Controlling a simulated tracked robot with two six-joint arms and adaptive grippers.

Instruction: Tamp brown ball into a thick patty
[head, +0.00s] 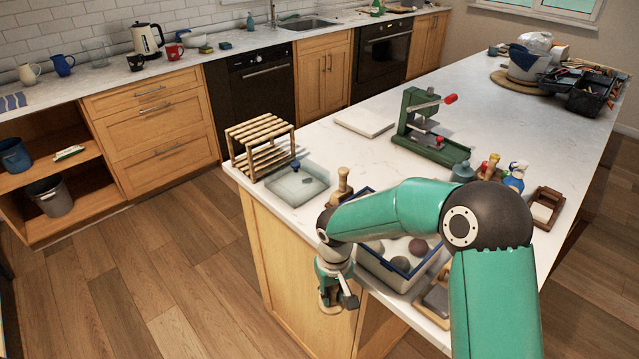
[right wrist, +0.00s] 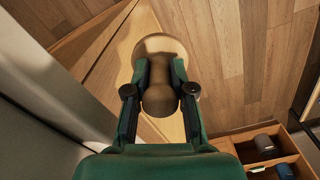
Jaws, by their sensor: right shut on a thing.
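My right gripper (head: 337,288) is shut on a wooden tamper (head: 328,306), held beyond the counter's front-left edge, over the floor. In the right wrist view the fingers (right wrist: 159,92) clasp the tamper's rounded handle, and its broad round base (right wrist: 157,44) shows beyond them. A dark brownish ball (head: 419,246) lies in a blue-rimmed bin (head: 373,270) with a grey ball (head: 398,263). My right arm hides part of the bin. I cannot tell for sure which ball is the task's brown one. My left gripper is not in view.
Behind the bin stand a wooden knobbed tool (head: 341,185), a clear tray (head: 297,184) and a slatted rack (head: 259,147). A green lever press (head: 428,130) and white slab (head: 364,122) stand farther back. A wooden-framed board (head: 434,301) lies right of the bin.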

